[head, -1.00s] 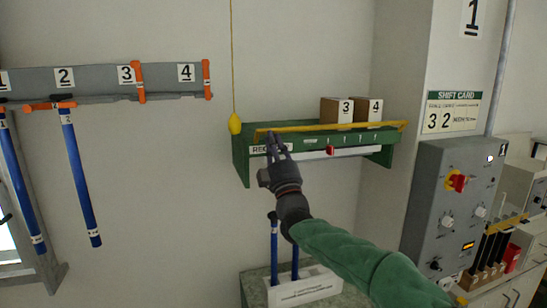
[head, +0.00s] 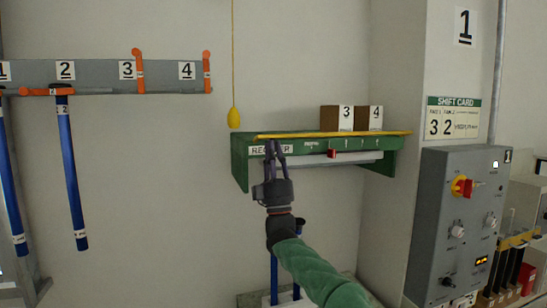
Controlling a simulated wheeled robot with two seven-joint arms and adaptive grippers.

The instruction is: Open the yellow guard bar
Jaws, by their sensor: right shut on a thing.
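The yellow guard bar (head: 340,135) runs level along the top front edge of the green shelf (head: 240,160) on the wall. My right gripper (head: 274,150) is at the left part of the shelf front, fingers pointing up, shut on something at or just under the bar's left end. The fingers cover part of the shelf's label, and the exact contact is hidden. A small red piece (head: 332,153) sits on the shelf front to the right of the gripper. My left gripper is not in view.
Two brown boxes marked 3 (head: 337,118) and 4 (head: 369,118) stand on the shelf. A yellow pull knob (head: 234,117) hangs on a cord at the left. Blue rods (head: 72,170) hang from the grey rack (head: 103,74). A grey control box (head: 455,220) stands at the right.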

